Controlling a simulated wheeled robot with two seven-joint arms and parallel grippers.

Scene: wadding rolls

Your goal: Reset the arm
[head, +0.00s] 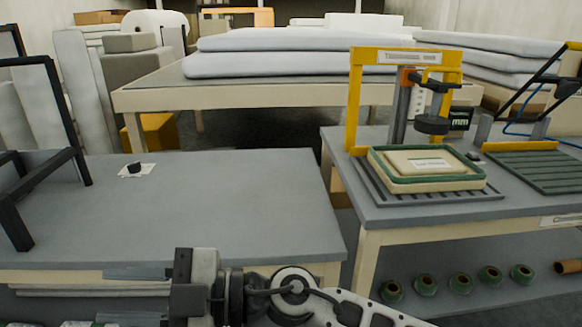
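My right gripper (134,295) is at the bottom of the head view, left of centre, in front of the near edge of the left grey table (230,215). Its arm comes in from the lower right and the gripper points left. Its two grey fingers stand apart with nothing visible between them, so it looks open and empty. My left arm and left gripper are not in view.
A black frame (75,120) stands on the left table, near a small black item (135,168). The right table (400,215) holds a yellow press frame (354,100) and a green-rimmed tray (385,180). Several green rolls (426,284) lie below. The left table's middle is clear.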

